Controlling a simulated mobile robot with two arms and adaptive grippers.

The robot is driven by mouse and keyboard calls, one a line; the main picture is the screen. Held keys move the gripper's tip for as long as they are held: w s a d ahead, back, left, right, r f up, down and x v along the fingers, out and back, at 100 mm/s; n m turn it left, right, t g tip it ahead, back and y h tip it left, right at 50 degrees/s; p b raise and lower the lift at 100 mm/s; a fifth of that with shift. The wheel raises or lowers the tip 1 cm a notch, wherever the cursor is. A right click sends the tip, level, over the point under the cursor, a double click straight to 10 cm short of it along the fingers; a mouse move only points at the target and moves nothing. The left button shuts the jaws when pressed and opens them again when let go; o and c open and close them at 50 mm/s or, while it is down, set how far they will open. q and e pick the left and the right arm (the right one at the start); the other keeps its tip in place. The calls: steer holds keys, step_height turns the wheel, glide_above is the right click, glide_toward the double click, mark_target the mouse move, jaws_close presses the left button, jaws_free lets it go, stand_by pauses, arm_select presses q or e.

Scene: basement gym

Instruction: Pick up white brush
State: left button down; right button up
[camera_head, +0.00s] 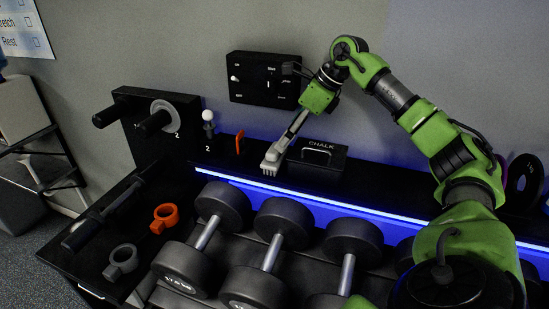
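The white brush (284,146) is at the back ledge, just left of the chalk box. Its light grey-white handle slants up to the right and its bristled head is at the lower left end. My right gripper (307,111) comes down from above at the upper end of the handle. The green gripper body and the handle overlap there, and the fingers are too small and dark to tell whether they are closed on it. My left gripper is not in view.
A black chalk box (318,158) stands right beside the brush. Several dumbbells (277,222) fill the rack in front. An orange collar (164,218) and a grey collar (121,262) lie on the left tray. A black control panel (262,80) hangs on the wall behind.

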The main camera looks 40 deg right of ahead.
mark_target(275, 155)
steer(key=x, duration=0.4)
steer(key=shift+s+a+p, duration=0.1)
steer(key=shift+a+p, duration=0.05)
steer(key=shift+p, duration=0.15)
steer(key=p+x, duration=0.2)
steer(key=x, duration=0.2)
steer(key=shift+s+f, duration=0.1)
steer(key=shift+w+f, duration=0.25)
steer(key=shift+f, duration=0.25)
steer(key=c, duration=1.3)
